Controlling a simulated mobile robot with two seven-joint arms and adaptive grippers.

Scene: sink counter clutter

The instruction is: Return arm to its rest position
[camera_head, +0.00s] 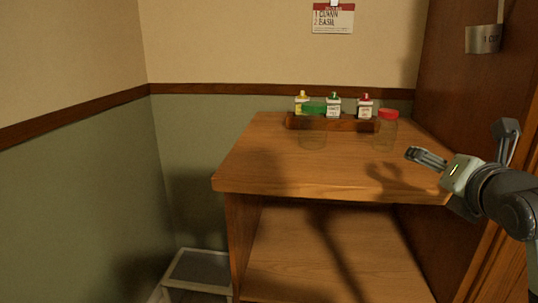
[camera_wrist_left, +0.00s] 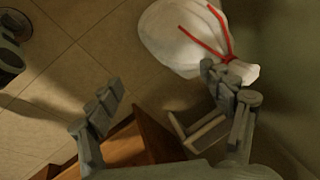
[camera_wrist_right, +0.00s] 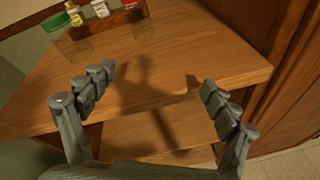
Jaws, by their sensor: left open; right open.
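My right gripper (camera_head: 465,150) is at the right of the head view, at the right front part of the wooden counter (camera_head: 270,165). Its fingers are spread and nothing is between them. In the right wrist view my right gripper (camera_wrist_right: 158,95) is open, with the counter's front edge beyond the fingers. My left gripper (camera_wrist_left: 165,100) shows only in the left wrist view, open and empty, above a tiled floor. A white bag with a red tie (camera_wrist_left: 185,38) lies beyond its right finger; I cannot tell whether they touch.
A green-lidded jar (camera_head: 313,136) and a red-lidded jar (camera_head: 386,132) stand on the counter. Behind them a wooden rack (camera_head: 345,125) holds small bottles. A wooden panel (camera_head: 450,80) rises at the right. The counter's front is clear.

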